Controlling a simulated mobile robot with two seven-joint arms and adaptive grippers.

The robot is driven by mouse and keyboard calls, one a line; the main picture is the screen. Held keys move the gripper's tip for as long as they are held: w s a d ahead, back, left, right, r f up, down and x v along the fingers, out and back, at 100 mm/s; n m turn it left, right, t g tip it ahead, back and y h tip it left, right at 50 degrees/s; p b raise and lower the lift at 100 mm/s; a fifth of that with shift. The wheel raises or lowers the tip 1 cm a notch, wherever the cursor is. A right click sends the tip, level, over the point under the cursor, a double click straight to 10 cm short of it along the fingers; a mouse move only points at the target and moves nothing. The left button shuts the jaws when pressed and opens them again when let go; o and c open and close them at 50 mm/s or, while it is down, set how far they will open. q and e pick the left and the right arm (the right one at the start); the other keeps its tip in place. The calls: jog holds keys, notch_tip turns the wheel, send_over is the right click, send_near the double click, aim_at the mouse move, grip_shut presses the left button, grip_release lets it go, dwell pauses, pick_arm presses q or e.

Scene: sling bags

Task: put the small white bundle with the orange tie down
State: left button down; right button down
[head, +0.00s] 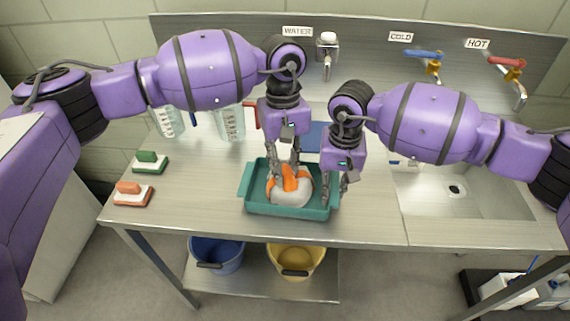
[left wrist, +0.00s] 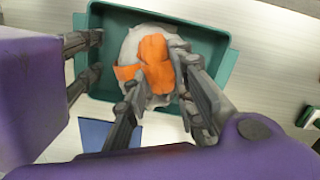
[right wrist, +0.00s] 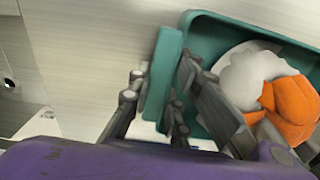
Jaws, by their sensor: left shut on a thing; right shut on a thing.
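The small white bundle (head: 291,199) with its orange tie (head: 290,178) is inside the teal tray (head: 249,207) on the steel counter. I cannot tell whether its underside touches the tray floor. My left gripper (head: 286,176) points down and is shut on the bundle at its orange tie. In the left wrist view the fingers lie on both sides of the orange cloth (left wrist: 155,62). My right gripper (head: 335,196) is shut on the tray's right end; the right wrist view shows its fingers around the teal end rim (right wrist: 163,75).
Green (head: 150,162) and orange (head: 133,193) brushes lie at the left. Clear jugs (head: 231,123) and a blue flat item (head: 314,136) are behind the tray. A sink (head: 455,190) is at the right. Blue (head: 216,256) and yellow (head: 297,262) buckets stand on the shelf below.

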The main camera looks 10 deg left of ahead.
pick_arm(q)
jog(key=shift+f, duration=0.15)
jog(key=c, duration=1.5)
grip_release()
jog(key=shift+f, duration=0.1)
jog(key=r, duration=0.4)
jog(key=w+r, duration=0.1)
jog(key=r, duration=0.7)
jog(key=shift+w+a+r, duration=0.1)
jog(key=shift+w+a, duration=0.1)
jog(key=shift+w, duration=0.1)
pick_arm(e)
jog(key=c, duration=1.5)
grip_release()
jog(key=shift+c, duration=0.2)
